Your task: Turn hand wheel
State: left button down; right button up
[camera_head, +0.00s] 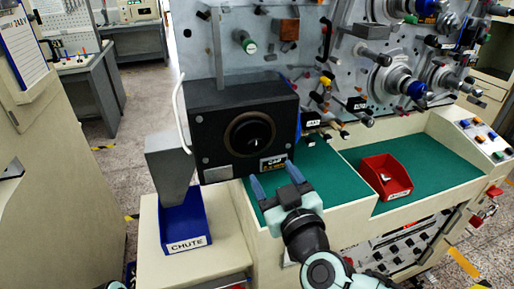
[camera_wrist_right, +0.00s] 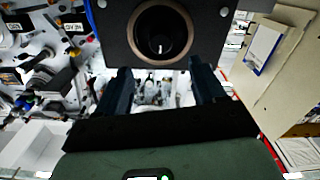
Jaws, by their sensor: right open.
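In the right wrist view, the ring (camera_wrist_right: 163,34) is at the top, beyond the fingertips. Silver round wheels with blue knobs are on the upright panel, one in the middle right (camera_head: 391,84) and one higher up (camera_head: 398,8). I cannot tell which round part is the hand wheel. My right gripper (camera_head: 274,183) is open and empty, in front of and below the box, apart from the ring.
A red bin (camera_head: 386,178) sits on the green surface (camera_head: 436,162) to the right. A blue bin labelled CHUTE (camera_head: 186,225) is at the left, below a grey chute (camera_head: 170,166). Pegs and knobs stick out of the panel. Green surface around the red bin is clear.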

aim_at(257, 148)
jog(key=x, duration=1)
jog(key=shift+w+a+f, duration=0.1)
jog(key=shift+w, duration=0.2)
jog(key=c, duration=1.1)
jog(key=shift+o, duration=0.2)
jog(key=shift+m, duration=0.3)
